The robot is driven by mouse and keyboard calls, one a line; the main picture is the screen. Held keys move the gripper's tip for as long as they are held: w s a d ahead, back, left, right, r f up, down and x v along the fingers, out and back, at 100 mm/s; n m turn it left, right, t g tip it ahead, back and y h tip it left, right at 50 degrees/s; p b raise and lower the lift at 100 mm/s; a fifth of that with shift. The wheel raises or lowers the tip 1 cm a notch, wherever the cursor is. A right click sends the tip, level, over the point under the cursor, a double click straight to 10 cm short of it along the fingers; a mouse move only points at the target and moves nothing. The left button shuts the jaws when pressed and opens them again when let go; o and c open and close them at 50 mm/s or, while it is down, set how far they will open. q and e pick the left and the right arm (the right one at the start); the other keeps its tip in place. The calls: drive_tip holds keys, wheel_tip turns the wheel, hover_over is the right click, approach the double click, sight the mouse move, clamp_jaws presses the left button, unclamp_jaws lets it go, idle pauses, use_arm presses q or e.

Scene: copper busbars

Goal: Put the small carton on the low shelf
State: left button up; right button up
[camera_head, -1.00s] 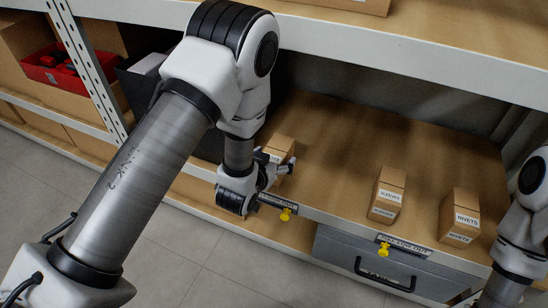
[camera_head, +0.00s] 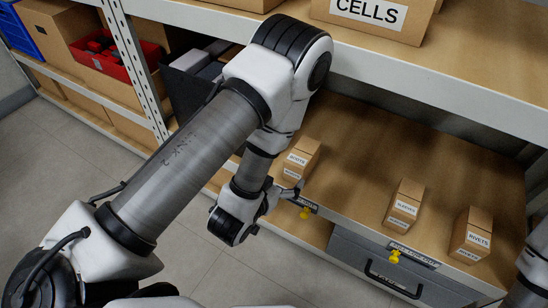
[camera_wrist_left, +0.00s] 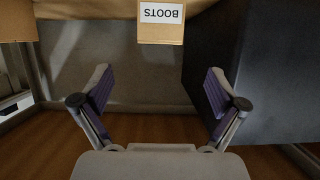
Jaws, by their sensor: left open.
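A small tan carton (camera_head: 303,153) with white labels stands upright on the low shelf (camera_head: 350,135), near its front edge and just right of the dark bin. In the left wrist view a carton (camera_wrist_left: 161,35), seemingly the same one, appears upside down at the top with a label reading BOOTS. My left gripper (camera_head: 290,192) is just in front of the carton, apart from it, at the shelf's front edge. In the wrist view its fingers (camera_wrist_left: 159,75) are spread with nothing between them. My right gripper is out of view; only part of that arm shows at the right edge.
Two more small cartons stand on the low shelf, one labelled SLEEVES (camera_head: 404,204) and one RIVETS (camera_head: 472,236). A grey drawer (camera_head: 375,268) sits below. The dark bin (camera_wrist_left: 260,75) borders the gripper's space. Bare shelf lies between the cartons.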

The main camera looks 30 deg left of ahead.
use_arm(q)
drive_tip(key=s+a+f+g, duration=0.2)
drive_tip(key=s+f+g, duration=0.4)
drive_tip(key=s+f, duration=0.2)
drive_tip(key=s+a+f+g, duration=0.1)
drive_tip(key=s+f+g, duration=0.6)
drive_tip(key=s, duration=0.6)
wheel_tip(320, 180, down, 2)
drive_tip(key=shift+a+f+n+g, duration=0.1)
drive_tip(key=shift+a+n+g, duration=0.2)
drive_tip(key=shift+a+n, duration=0.1)
